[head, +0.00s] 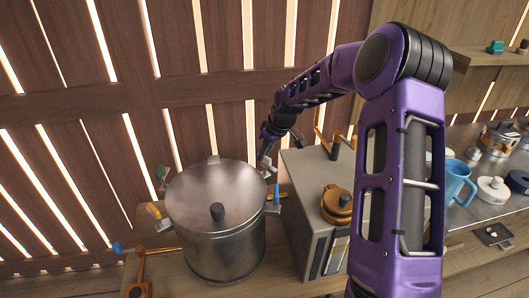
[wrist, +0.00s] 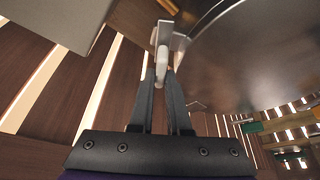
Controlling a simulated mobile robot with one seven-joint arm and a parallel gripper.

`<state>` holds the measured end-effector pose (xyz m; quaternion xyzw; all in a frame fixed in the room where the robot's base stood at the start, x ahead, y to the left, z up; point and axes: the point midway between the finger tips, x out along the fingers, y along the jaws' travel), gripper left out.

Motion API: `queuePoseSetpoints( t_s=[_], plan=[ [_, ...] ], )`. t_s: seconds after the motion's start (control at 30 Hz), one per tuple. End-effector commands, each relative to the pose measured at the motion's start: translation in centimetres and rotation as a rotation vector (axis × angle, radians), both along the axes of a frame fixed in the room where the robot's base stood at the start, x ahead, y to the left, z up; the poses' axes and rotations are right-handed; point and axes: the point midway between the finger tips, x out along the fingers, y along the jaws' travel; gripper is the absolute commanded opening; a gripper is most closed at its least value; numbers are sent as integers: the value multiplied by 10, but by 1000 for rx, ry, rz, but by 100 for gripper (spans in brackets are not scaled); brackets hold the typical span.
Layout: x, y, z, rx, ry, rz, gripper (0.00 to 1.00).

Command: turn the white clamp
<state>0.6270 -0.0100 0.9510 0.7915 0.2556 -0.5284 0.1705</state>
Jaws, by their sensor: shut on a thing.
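The white clamp (wrist: 162,62) is at the pot's rim in the wrist view, on a pale bracket. My gripper (wrist: 164,80) is shut on its white handle, with a dark finger on each side. In the head view my gripper (head: 266,152) is at the back right of the rim, and the clamp is small and partly hidden there.
Other clamps with orange (head: 153,210), green (head: 161,173) and blue (head: 276,193) handles ring the pot. A grey box (head: 305,215) with an orange-topped part stands close right. A blue mug (head: 457,182) and white lidded pot (head: 492,190) sit farther right. A slatted wall is behind.

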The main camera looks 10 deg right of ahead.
Motion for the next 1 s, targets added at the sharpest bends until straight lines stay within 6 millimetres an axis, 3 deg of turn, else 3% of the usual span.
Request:
queuePoseSetpoints(
  t_s=[0.27, 0.3, 0.47, 0.8, 1.0],
  plan=[
    [-1, 0, -1, -1, 1, 3, 0],
    [-1, 0, -1, -2, 2, 3, 17],
    [-1, 0, -1, -1, 2, 2, 45],
    [-1, -1, 3, -1, 1, 1, 45],
    [-9, -7, 29, -3, -2, 1, 45]
  ],
)
